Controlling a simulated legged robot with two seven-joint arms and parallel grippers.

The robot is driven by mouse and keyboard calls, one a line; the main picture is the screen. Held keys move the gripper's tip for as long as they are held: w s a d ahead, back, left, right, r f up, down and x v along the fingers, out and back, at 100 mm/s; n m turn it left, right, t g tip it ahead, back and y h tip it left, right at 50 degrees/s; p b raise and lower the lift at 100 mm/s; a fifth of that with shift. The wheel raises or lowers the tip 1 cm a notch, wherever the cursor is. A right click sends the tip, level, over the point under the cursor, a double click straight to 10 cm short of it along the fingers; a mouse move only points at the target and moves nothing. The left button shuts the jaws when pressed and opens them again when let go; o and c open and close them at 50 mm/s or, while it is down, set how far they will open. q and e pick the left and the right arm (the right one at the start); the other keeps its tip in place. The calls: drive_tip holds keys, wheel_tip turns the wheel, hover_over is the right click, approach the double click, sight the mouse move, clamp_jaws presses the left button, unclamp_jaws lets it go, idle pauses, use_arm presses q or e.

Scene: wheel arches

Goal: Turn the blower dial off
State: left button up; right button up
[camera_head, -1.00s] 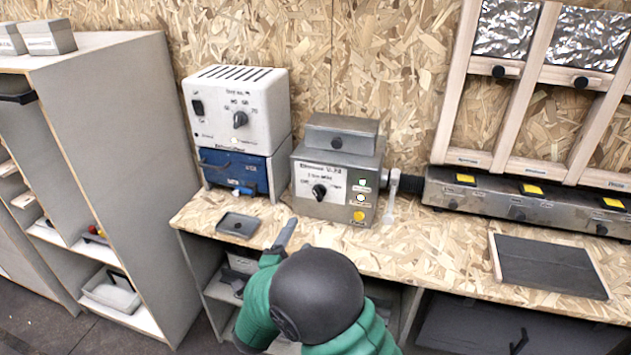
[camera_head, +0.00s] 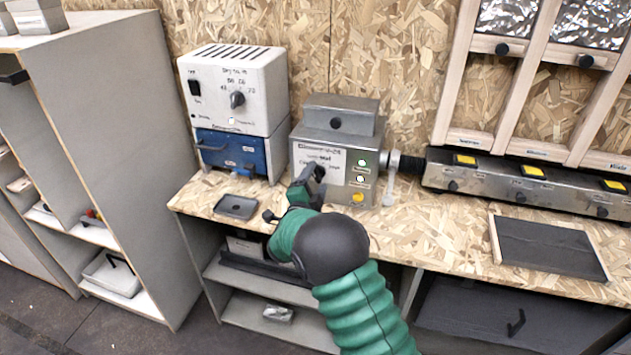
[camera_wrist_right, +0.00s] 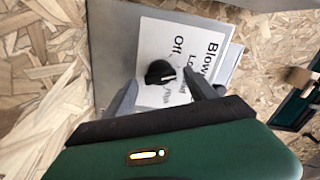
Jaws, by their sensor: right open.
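The blower control is a grey metal box (camera_head: 362,163) on the bench, with a white label plate on its front. In the right wrist view the plate (camera_wrist_right: 205,38) reads "Blower" and "Off", and the black dial (camera_wrist_right: 158,73) sits on it. I cannot tell for certain which setting the dial points at. My right gripper (camera_head: 312,174) is in front of the box and hides the dial in the head view. In the right wrist view my right gripper (camera_wrist_right: 160,84) is open, with one finger on each side of the dial; contact is unclear. My left gripper is out of view.
A white and blue unit (camera_head: 235,90) with its own knob stands left of the box. A small dark tray (camera_head: 237,207) lies in front of it. Indicator lights and a yellow button (camera_head: 358,198) are right of the plate. A long metal unit (camera_head: 530,185) and dark panel (camera_head: 550,248) lie to the right.

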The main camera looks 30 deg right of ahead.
drive_tip(key=shift+c, duration=0.4)
drive_tip(key=c, duration=1.3)
drive_tip(key=n+p, duration=0.3)
drive_tip(key=n, duration=0.2)
drive_tip(key=shift+a+r, duration=0.1)
drive_tip(key=shift+n+p, duration=1.15)
drive_tip(key=shift+n, duration=0.75)
